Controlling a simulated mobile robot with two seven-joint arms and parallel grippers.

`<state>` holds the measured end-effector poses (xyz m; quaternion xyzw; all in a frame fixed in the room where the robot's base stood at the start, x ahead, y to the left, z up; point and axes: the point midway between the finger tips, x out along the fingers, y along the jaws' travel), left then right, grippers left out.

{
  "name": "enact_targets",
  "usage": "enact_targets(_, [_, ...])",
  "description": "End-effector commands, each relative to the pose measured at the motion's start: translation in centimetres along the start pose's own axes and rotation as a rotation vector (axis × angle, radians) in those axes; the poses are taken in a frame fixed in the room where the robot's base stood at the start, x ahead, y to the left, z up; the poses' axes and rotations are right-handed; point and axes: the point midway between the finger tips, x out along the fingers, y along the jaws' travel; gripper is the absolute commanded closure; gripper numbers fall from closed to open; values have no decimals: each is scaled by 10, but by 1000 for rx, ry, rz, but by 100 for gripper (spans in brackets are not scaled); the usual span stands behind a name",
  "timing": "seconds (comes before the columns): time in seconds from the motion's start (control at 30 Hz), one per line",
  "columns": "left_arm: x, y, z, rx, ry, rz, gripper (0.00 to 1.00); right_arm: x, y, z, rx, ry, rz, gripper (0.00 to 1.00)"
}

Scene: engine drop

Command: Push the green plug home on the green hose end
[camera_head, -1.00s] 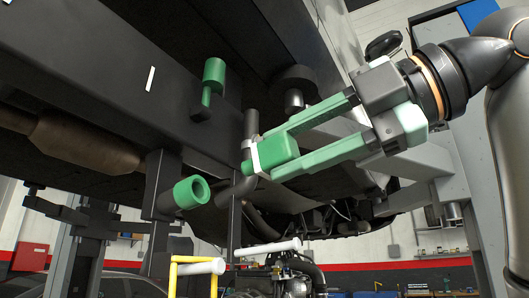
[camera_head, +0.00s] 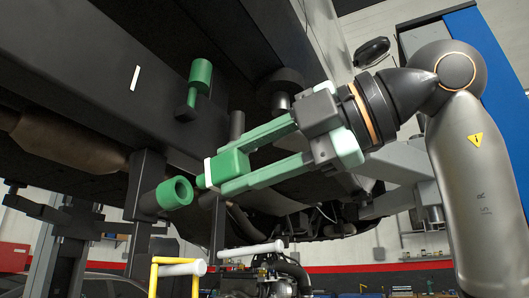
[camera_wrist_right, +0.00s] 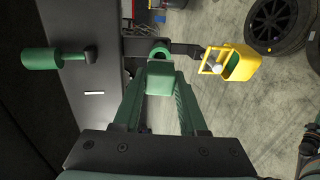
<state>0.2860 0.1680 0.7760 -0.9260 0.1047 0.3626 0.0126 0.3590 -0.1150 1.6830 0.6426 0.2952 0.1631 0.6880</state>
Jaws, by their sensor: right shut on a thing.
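My right gripper (camera_head: 236,164) is shut on the green plug (camera_head: 230,167), a green block with a white band and a short green nose. The green hose end (camera_head: 174,193) is an open round green socket left of the plug, its mouth facing the plug. The nose points at that mouth, and a small gap seems to show between them. In the right wrist view the plug (camera_wrist_right: 160,78) sits between the fingers and hides the lower part of the hose end ring (camera_wrist_right: 160,48). My left gripper is in neither view.
A second green cylinder (camera_head: 201,74) on a green stem hangs by the dark beam, above the hose end. A dark upright post (camera_head: 146,205) stands just left of the hose end. A yellow frame (camera_head: 176,268) and an engine (camera_head: 285,275) are below.

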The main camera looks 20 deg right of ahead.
Motion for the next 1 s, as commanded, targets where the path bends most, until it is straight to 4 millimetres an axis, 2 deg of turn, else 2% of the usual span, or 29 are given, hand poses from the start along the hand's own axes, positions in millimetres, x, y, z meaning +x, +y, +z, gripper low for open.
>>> enact_targets(0.1, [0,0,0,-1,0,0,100,13,0,0,0,0,-1,100])
enact_targets(0.43, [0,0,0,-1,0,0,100,11,0,0,0,0,1,100])
enact_targets(1.0, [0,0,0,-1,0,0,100,28,0,0,0,0,0,100])
